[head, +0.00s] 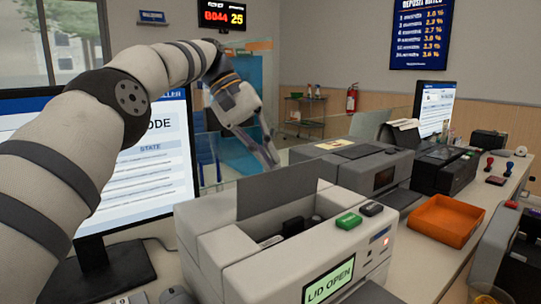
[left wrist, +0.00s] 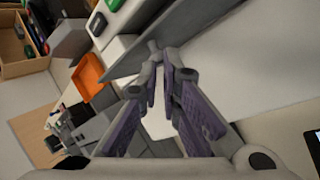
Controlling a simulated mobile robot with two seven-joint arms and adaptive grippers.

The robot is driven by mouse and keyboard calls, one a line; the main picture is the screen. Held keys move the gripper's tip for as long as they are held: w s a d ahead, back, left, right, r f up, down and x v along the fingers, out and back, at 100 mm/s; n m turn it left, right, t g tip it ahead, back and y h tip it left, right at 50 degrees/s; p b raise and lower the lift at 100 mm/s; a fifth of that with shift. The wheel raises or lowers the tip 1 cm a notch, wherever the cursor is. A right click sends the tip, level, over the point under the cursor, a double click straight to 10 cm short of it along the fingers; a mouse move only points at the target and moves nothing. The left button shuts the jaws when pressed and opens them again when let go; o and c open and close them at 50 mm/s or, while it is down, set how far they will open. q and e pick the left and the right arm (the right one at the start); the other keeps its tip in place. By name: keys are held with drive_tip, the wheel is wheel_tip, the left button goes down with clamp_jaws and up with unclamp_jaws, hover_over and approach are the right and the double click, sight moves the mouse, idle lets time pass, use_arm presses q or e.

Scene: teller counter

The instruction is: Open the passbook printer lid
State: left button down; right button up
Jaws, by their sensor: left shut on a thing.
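The passbook printer (head: 225,235) stands in the foreground of the head view. Its small green screen (head: 329,283) reads "LID OPEN". The dark grey lid (head: 285,190) is raised, standing up steeply from the housing, and the bay in front of it is exposed. My left gripper (head: 271,160) is at the lid's top edge, reaching down from behind. In the left wrist view the purple-padded fingers (left wrist: 172,60) are closed together at the edge of the grey lid (left wrist: 205,28). The exact contact at the tips is hard to make out. My right gripper is not in view.
A monitor (head: 150,170) stands at the left, beneath my left arm. An orange tray (head: 446,222) and another grey machine (head: 365,172) are to the right of the printer. Green (head: 349,221) and black (head: 371,209) blocks sit on the printer's top.

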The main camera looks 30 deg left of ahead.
use_arm(q)
drive_tip(key=shift+a+f+g, duration=0.2)
drive_tip(key=shift+a+f, duration=0.05)
drive_tip(key=shift+f, duration=0.7)
drive_tip(key=shift+a+f+g, duration=0.2)
drive_tip(key=shift+f, duration=0.75)
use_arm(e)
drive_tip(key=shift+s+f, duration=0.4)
use_arm(q)
drive_tip(key=c, duration=1.5)
unclamp_jaws()
drive_tip(key=shift+s+a, duration=0.1)
drive_tip(key=shift+s, duration=0.1)
drive_tip(key=shift+c, duration=0.2)
drive_tip(key=shift+o, duration=0.3)
drive_tip(key=shift+w+d, duration=0.25)
drive_tip(key=shift+w, duration=0.4)
drive_tip(key=shift+s+a+r, duration=0.2)
drive_tip(key=shift+s+r, duration=0.15)
drive_tip(key=shift+r, duration=0.15)
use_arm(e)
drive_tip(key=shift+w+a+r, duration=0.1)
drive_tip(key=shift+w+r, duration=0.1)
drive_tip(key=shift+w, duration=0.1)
use_arm(q)
drive_tip(key=shift+w+d+r, duration=0.1)
